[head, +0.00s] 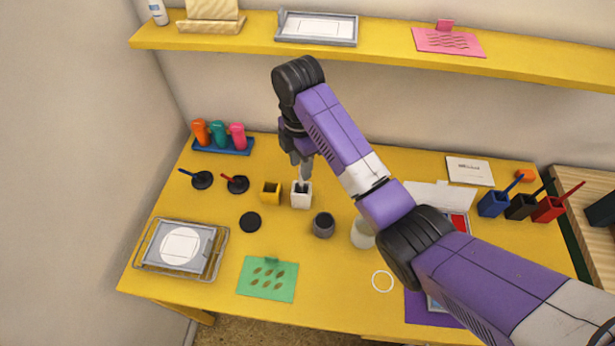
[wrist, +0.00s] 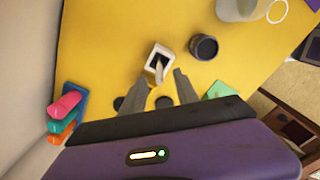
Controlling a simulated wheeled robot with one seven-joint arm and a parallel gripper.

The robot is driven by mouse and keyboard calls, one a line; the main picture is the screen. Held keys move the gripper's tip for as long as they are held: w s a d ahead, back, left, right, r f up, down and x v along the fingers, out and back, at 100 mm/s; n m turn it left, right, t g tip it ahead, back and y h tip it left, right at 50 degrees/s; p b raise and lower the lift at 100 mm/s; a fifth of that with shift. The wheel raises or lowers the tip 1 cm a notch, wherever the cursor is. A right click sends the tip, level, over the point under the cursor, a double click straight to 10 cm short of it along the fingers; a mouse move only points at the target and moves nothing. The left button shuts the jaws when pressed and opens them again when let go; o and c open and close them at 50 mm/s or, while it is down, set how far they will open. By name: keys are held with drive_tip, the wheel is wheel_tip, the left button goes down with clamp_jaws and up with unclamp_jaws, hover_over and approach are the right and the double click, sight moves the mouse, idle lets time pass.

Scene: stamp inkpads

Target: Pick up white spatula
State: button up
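A white square cup (head: 301,198) stands on the yellow table, below my gripper (head: 301,169). In the wrist view, the white cup (wrist: 161,54) has a dark inside, and a pale stick, likely the white spatula (wrist: 158,72), stands up out of it, tilted. My gripper (wrist: 161,77) is open there, with one finger on each side of the stick's near end. A gap shows on both sides. In the head view my gripper and its fingers hide most of the spatula.
A yellow cup (head: 271,192) stands just left of the white cup, and a dark round jar (head: 323,225) stands to its right. A black disc (head: 250,222) lies in front. Coloured bottles (head: 219,134) stand at the back left. A shelf (head: 380,49) runs above the table.

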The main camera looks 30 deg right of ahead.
sight(302, 185)
wheel_tip(302, 185, down, 7)
drive_tip(key=shift+r+p, duration=0.1)
drive_tip(key=shift+p, duration=0.6)
drive_tip(key=shift+c, duration=0.5)
clamp_jaws()
